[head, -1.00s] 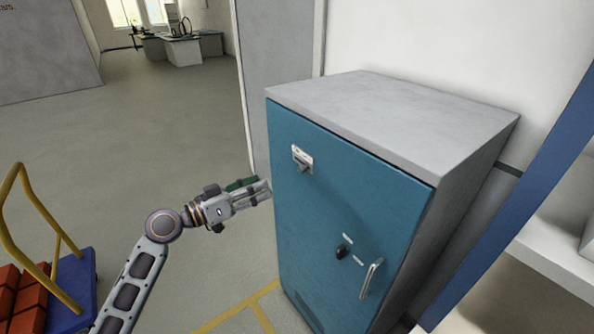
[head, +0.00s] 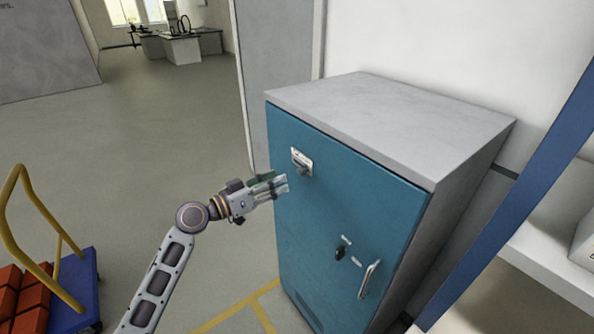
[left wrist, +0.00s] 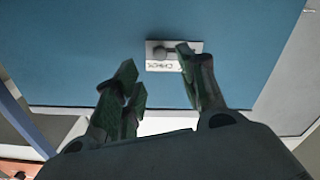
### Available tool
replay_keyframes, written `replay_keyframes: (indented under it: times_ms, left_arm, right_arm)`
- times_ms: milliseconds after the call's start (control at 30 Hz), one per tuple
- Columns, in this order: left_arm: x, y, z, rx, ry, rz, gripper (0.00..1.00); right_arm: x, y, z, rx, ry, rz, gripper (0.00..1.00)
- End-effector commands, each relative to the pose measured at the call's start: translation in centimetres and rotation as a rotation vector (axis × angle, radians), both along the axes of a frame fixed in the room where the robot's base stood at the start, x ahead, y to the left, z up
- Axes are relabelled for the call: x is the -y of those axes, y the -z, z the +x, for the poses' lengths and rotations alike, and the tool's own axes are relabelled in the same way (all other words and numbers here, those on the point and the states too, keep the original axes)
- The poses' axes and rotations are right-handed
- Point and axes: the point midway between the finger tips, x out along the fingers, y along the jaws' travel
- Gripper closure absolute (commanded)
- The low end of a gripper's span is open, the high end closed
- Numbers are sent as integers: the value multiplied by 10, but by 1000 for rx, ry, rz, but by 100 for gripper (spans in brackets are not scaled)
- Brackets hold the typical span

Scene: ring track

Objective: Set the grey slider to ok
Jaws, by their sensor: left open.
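The grey slider (head: 303,169) sits on a small white plate (head: 300,156) near the top left of a blue cabinet door (head: 330,210). The left wrist view shows the plate (left wrist: 155,64) with upside-down lettering that I cannot read for sure, and the grey slider knob (left wrist: 168,52) on it. My left gripper (head: 283,185) is open and empty, just left of and below the plate in the head view. In the left wrist view its fingers (left wrist: 160,85) are spread, and one fingertip overlaps the plate's right end. I cannot tell whether it touches. My right gripper is not in view.
The cabinet has a grey top (head: 390,120), a black knob (head: 340,253) and a metal handle (head: 370,279) lower on the door. A blue trolley (head: 80,285) with red bricks (head: 30,300) stands at the lower left. A blue post (head: 520,195) and white shelf (head: 565,265) are at right.

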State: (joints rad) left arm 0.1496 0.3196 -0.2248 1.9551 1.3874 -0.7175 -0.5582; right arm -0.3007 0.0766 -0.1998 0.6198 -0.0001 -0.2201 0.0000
Motion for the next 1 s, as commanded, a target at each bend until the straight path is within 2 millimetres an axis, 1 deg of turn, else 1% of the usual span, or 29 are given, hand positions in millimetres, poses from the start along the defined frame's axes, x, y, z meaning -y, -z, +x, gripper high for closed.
replay_keyframes:
  times_ms: [33, 500, 733, 1000]
  left_arm:
    - [5, -2, 4, 0, 0, -1, 59]
    - [49, -2, 36, 0, 0, -1, 59]
    - [62, -1, 46, 0, -1, -1, 59]
    - [65, 0, 48, 0, -1, 0, 59]
  right_arm:
    - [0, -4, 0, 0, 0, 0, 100]
    - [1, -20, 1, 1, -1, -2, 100]
    - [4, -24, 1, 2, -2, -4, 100]
    - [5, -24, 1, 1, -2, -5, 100]
